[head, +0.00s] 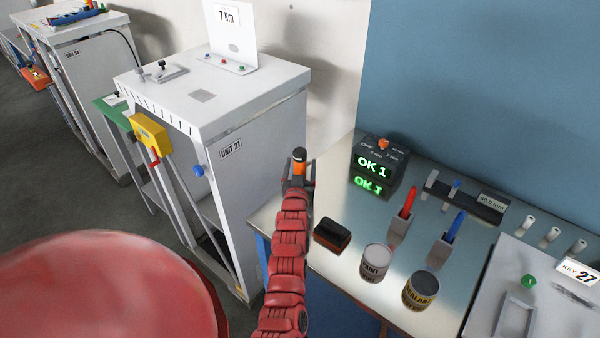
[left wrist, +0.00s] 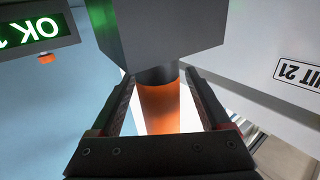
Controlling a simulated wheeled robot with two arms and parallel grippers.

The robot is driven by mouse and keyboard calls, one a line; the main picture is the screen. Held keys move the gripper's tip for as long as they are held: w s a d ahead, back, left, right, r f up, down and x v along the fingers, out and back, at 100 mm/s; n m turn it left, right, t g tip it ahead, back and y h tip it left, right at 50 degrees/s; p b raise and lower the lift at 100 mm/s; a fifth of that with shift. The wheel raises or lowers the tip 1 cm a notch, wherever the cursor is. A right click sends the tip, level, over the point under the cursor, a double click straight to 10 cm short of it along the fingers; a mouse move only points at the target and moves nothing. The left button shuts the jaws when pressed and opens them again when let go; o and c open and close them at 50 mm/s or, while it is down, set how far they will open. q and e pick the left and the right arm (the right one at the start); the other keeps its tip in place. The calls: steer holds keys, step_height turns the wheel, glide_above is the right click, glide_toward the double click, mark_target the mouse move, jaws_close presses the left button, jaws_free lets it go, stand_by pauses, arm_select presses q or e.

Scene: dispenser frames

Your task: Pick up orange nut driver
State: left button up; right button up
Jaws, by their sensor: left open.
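The orange nut driver (head: 299,166) has an orange body with a dark top end. In the left wrist view the orange handle (left wrist: 160,108) lies between the two open fingers of the left gripper (left wrist: 160,95), with light gaps on both sides. A dark grey block (left wrist: 158,30) covers the driver's far end there. What supports the driver is hidden. My right gripper is not in view.
The Unit 21 cabinet (head: 235,185) stands close on the left. A blue wall rises behind.

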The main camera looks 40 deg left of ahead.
arm_select(q)
jaws_close()
stand_by(0.3)
